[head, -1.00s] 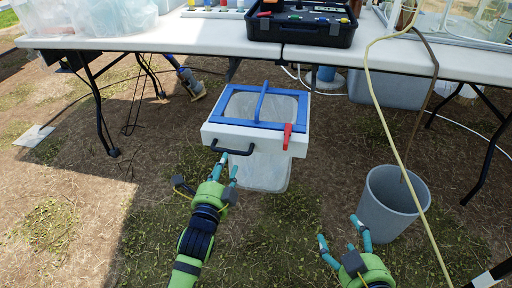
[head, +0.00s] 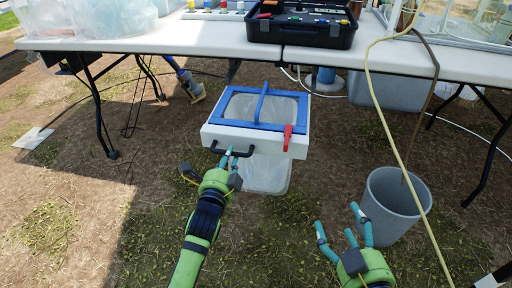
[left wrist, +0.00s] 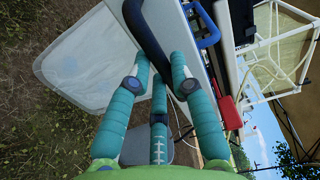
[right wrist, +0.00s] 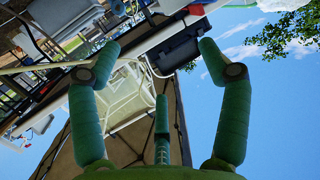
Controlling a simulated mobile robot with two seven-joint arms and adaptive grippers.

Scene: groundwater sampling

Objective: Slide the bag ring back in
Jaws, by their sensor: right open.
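The bag ring (head: 232,125) is a blue rectangular frame with a blue arched handle (head: 262,102) on top. It sits in a white frame (head: 250,139), and a translucent bag (head: 265,175) hangs below, in front of the table. A black pull handle (head: 232,153) is on the white front. It also shows in the left wrist view (left wrist: 150,38). My left gripper (head: 229,154) has its fingers closed around this handle, one on each side (left wrist: 160,70). My right gripper (head: 340,222) is open and empty, low to the right, left of the grey bucket.
A red clip (head: 287,137) hangs on the white frame. A grey bucket (head: 377,215) stands on the ground at right, with a yellow hose (head: 395,140) passing in front. The white table (head: 180,40) carries an open black case (head: 300,30) and clear bins (head: 115,18).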

